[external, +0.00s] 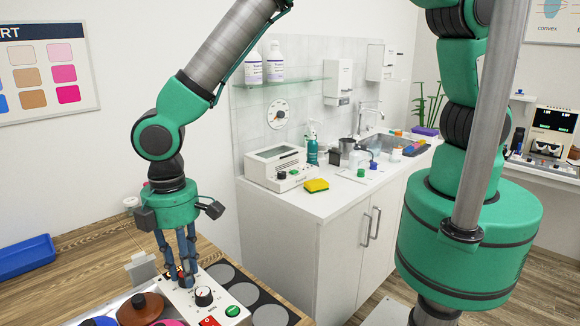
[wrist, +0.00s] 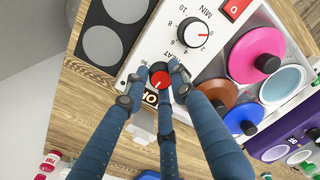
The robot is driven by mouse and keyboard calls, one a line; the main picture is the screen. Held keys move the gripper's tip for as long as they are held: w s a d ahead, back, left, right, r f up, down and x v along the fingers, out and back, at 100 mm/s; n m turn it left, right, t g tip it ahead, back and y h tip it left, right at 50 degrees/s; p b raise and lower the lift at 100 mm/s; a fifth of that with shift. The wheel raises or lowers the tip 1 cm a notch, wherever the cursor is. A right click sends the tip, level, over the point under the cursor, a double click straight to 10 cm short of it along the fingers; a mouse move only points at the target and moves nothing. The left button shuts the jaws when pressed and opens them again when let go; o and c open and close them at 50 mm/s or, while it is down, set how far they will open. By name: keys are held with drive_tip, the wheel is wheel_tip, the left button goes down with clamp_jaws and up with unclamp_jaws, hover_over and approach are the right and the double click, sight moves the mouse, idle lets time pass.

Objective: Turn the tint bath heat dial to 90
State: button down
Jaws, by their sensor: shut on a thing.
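The tint bath (external: 222,283) is a white unit on the wooden bench, with its white control panel (wrist: 135,58) at the top of the wrist view. The heat dial (wrist: 158,77) is a red knob beside the word HEAT. My gripper (wrist: 160,72) has its blue fingers closed around this knob; in the external view my gripper (external: 185,275) reaches down to the panel. A small display with orange digits (wrist: 150,99) is partly hidden by the fingers. The dial's pointer and most of its scale are too small or covered to read.
Close to the heat dial is a black minutes dial (wrist: 194,32), with a red switch (wrist: 235,8) beyond it. A black mat with grey discs (wrist: 84,60) lies on the other.

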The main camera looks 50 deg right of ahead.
drive_tip(key=m, duration=0.4)
drive_tip(key=shift+s+d+m, duration=0.1)
drive_tip(key=shift+m, duration=0.2)
drive_tip(key=m, duration=0.4)
drive_tip(key=shift+m, duration=0.3)
drive_tip(key=m, duration=0.4)
drive_tip(key=shift+s+m+p, duration=0.1)
drive_tip(key=shift+m+p, duration=0.2)
drive_tip(key=shift+m, duration=1.7)
drive_tip(key=c, duration=1.4)
unclamp_jaws()
drive_tip(key=shift+c, duration=0.2)
drive_tip(key=shift+r, duration=0.1)
